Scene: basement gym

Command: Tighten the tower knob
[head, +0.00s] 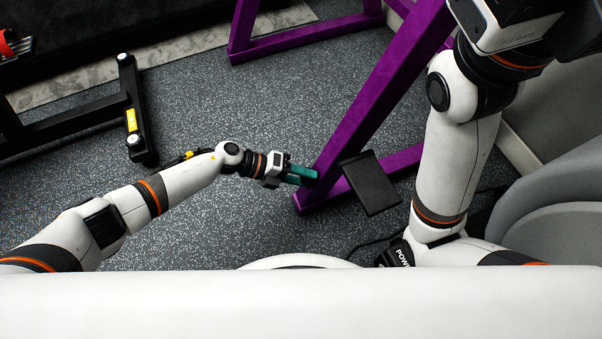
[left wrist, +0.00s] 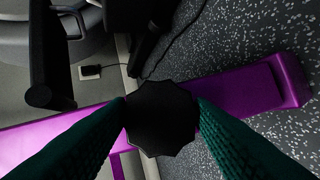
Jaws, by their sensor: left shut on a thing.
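The tower knob (left wrist: 162,118) is a black, lobed knob in the middle of the left wrist view, in front of a purple beam. My left gripper (left wrist: 162,122) has its two green ribbed fingers on either side of the knob, shut on it. In the head view my left gripper (head: 303,174) reaches the lower part of the slanted purple upright (head: 372,100), and the knob is hidden there. My right arm rises at the right of the head view; its gripper cannot be made out.
A black flat plate (head: 370,183) juts out beside the upright, just right of my left gripper. A black bench frame (head: 131,105) stands at the left. A grey rounded object (head: 560,190) is at the right. Speckled floor (head: 230,100) lies open between.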

